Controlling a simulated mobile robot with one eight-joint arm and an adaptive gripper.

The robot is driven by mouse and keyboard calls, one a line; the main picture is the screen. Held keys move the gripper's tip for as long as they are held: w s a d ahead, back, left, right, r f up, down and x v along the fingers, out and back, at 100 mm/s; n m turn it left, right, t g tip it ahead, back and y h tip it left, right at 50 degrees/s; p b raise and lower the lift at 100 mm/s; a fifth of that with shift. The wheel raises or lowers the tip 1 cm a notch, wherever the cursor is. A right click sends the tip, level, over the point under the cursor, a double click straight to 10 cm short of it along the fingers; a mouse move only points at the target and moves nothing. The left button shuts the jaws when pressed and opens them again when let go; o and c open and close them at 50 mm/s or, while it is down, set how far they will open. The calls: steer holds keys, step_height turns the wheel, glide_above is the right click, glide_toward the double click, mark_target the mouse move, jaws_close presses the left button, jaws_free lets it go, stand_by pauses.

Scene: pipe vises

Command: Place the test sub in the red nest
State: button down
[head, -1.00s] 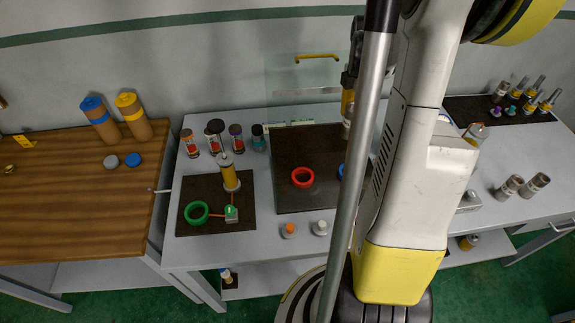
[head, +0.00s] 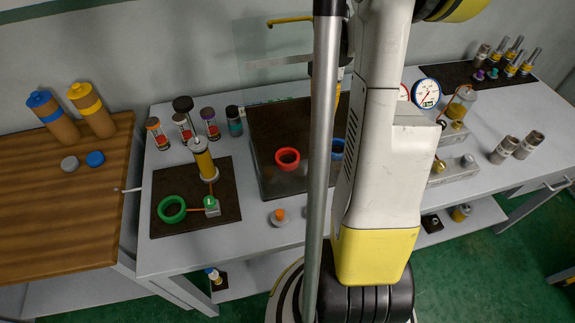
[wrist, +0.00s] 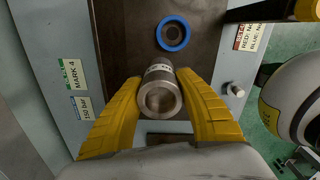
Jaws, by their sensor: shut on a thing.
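The test sub (wrist: 160,98) is a grey metal cylinder with a pale marked band, seen end-on in the wrist view. My gripper (wrist: 160,78) has its yellow fingers shut on it, one on each side. Beyond it in the wrist view, the blue ring nest (wrist: 173,34) lies on the dark mat, apart from the sub. In the head view the red nest (head: 288,158) is an empty red ring on the same dark mat, left of the blue nest (head: 337,148), which my arm partly covers. My arm mostly hides the gripper and sub in the head view.
A clear panel with a yellow handle (head: 290,20) stands behind the mat. A green ring (head: 172,209) and a yellow cylinder (head: 203,160) stand on the left mat, with several capped tubes behind. An orange-topped knob (head: 279,215) is in front. Gauges (head: 426,94) stand at right.

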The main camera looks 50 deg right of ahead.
steer(key=shift+w+a+f+b, duration=0.55)
steer(key=shift+a+f+b, duration=0.25)
steer(key=shift+a+f, duration=1.05)
steer(key=shift+w+a+f+b, duration=0.6)
steer(key=shift+a+f+b, duration=0.2)
steer(key=shift+a+f, duration=1.05)
steer(key=shift+w+a+f+b, duration=0.55)
steer(key=shift+a+f+b, duration=0.25)
steer(key=shift+a+f, duration=1.05)
steer(key=shift+f, duration=0.2)
steer(key=c, duration=0.9)
jaws_free()
steer(key=shift+r, duration=0.15)
